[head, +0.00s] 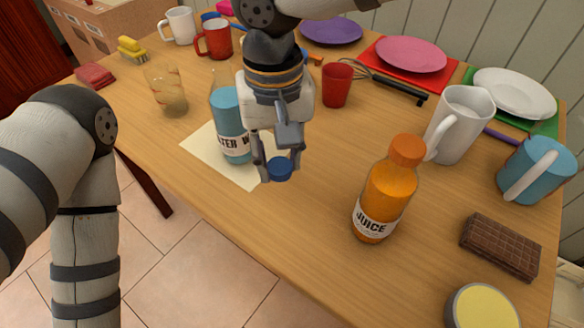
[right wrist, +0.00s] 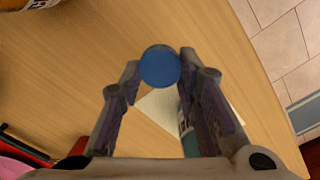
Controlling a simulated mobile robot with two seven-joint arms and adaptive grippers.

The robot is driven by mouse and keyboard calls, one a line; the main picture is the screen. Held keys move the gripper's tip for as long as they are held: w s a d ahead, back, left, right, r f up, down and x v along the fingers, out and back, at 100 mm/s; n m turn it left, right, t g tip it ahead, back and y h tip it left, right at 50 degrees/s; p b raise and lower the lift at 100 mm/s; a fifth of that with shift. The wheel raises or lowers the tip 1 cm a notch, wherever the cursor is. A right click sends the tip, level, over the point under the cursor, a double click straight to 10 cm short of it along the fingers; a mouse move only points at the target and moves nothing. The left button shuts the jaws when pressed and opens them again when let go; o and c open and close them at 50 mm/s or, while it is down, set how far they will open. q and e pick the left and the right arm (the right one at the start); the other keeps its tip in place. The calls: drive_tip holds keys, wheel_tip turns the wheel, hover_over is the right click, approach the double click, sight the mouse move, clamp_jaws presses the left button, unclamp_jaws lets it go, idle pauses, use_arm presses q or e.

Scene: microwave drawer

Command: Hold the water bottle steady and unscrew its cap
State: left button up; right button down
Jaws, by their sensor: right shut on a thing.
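The water bottle (head: 229,125), with blue liquid and a white label, stands upright on a cream sheet (head: 203,153) on the table. The right gripper hides its upper right part. My right gripper (head: 279,167) is shut on the blue cap (head: 280,169), in front of and to the right of the bottle. In the right wrist view the cap (right wrist: 160,66) sits between the fingertips, with part of the bottle (right wrist: 190,142) behind the right finger. The cap is apart from the bottle. My left arm shows at the left; its gripper is not in view.
An orange juice bottle (head: 386,195) stands right of my right gripper. A red cup (head: 337,84), a glass (head: 167,90), mugs and plates stand farther back. A chocolate bar (head: 500,246) lies at the right. The table front between the sheet and juice is clear.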

sight(292, 182)
drive_tip(key=f, duration=0.1)
drive_tip(key=w+d+f, duration=0.1)
drive_tip(key=w+f, duration=0.1)
drive_tip(key=shift+w+d+f, duration=0.2)
drive_tip(key=shift+d+f, duration=0.05)
drive_tip(key=shift+f, duration=0.05)
drive_tip(key=shift+w+d+f, duration=0.1)
drive_tip(key=shift+w+f, duration=0.1)
drive_tip(key=shift+f, duration=0.8)
drive_tip(key=shift+w+d+f, duration=0.1)
drive_tip(key=shift+w+f, duration=0.05)
drive_tip(key=shift+f, duration=0.8)
drive_tip(key=shift+f, duration=0.15)
drive_tip(key=c, duration=1.2)
unclamp_jaws()
wheel_tip(292, 182, up, 12)
drive_tip(key=shift+r, duration=0.2)
